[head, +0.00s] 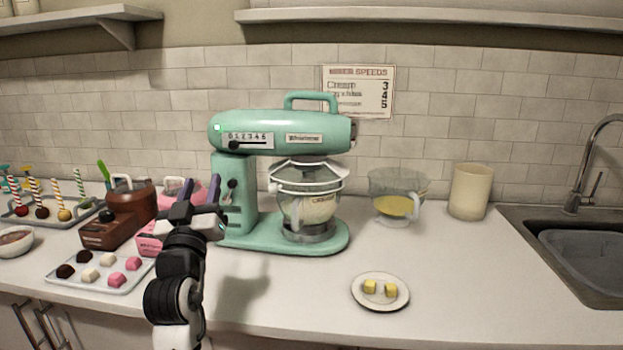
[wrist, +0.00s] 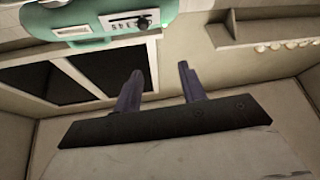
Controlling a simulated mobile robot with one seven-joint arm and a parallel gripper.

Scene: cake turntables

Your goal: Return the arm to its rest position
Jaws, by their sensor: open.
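My gripper (head: 201,190) is raised in front of the left part of the green stand mixer (head: 270,134) in the head view. Its two dark purple fingers point up and are spread apart with nothing between them. In the wrist view the same open fingers (wrist: 159,88) show, with the mixer's green head (wrist: 125,22) and its numbered speed panel at the top. The gripper appears apart from the mixer, though the exact gap cannot be told. My arm hides part of the pink container behind it.
A glass bowl stands under the mixer's head. A plate with two butter pieces (head: 380,292) lies at the front right. A measuring jug (head: 398,196), a cream canister (head: 469,191) and a sink (head: 576,255) are farther right. A tray of sweets (head: 97,287) lies left of my arm.

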